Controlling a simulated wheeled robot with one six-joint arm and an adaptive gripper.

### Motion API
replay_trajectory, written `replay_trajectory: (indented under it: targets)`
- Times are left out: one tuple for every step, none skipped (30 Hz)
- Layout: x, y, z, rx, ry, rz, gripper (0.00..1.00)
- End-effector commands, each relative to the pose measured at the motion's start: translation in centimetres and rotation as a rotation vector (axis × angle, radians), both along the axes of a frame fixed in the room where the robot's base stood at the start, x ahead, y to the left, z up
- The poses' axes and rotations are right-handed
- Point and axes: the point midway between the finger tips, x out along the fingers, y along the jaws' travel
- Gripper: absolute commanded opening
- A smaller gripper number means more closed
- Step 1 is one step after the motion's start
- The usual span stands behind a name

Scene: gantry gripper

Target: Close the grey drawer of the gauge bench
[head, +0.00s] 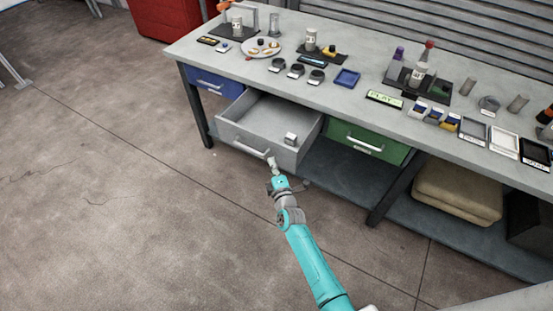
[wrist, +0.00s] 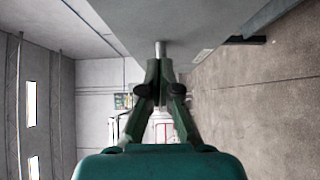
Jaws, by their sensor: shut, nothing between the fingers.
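The grey drawer (head: 235,127) of the gauge bench (head: 229,60) is pulled well out in the head view. A small light block (head: 290,139) lies inside it near the right side. My gripper (head: 272,163) is shut and empty at the drawer's front, by the right end of its handle (head: 250,148). In the wrist view the shut fingertips (wrist: 158,64) are close to a short grey post, and a grey panel, likely the drawer front (wrist: 150,20), fills the top. I cannot tell whether the fingers touch it.
A blue drawer (head: 212,82) at the left and a green drawer (head: 366,143) at the right look shut. The bench top holds gauges, small trays and bottles. A beige sack (head: 457,190) lies on the lower shelf. The floor (head: 120,190) in front is clear.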

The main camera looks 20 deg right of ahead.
Motion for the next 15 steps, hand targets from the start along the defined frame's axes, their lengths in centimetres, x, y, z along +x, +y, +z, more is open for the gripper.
replay_trajectory:
  targets:
    - [0.3,-0.5,0.0,-0.002,0.000,-0.001,0.00]
    - [0.5,-0.7,0.0,-0.001,0.000,-0.002,0.00]
    - [0.6,-1.0,0.0,-0.001,0.001,-0.002,0.00]
    - [0.8,-1.2,0.0,-0.001,0.000,-0.002,0.00]
    - [0.9,-1.3,0.0,-0.001,-0.001,-0.001,0.00]
    - [1.1,-1.5,0.0,-0.001,-0.001,-0.001,0.00]
    - [1.2,-1.6,0.0,-0.001,-0.001,-0.001,0.00]
    - [1.3,-1.8,0.0,-0.001,0.000,0.000,0.00]
    - [1.4,-1.9,0.0,-0.001,0.000,0.000,0.00]
    - [1.4,-2.0,0.0,0.000,0.000,0.000,0.00]
    - [1.5,-2.1,0.0,0.000,0.000,0.000,0.00]
    - [1.6,-2.2,0.0,0.000,0.000,0.000,0.00]
    - [1.6,-2.3,0.0,0.000,0.000,0.000,0.00]
    - [1.6,-2.3,0.0,0.000,0.001,0.000,0.00]
    - [1.6,-2.3,0.0,0.000,0.001,0.000,0.00]
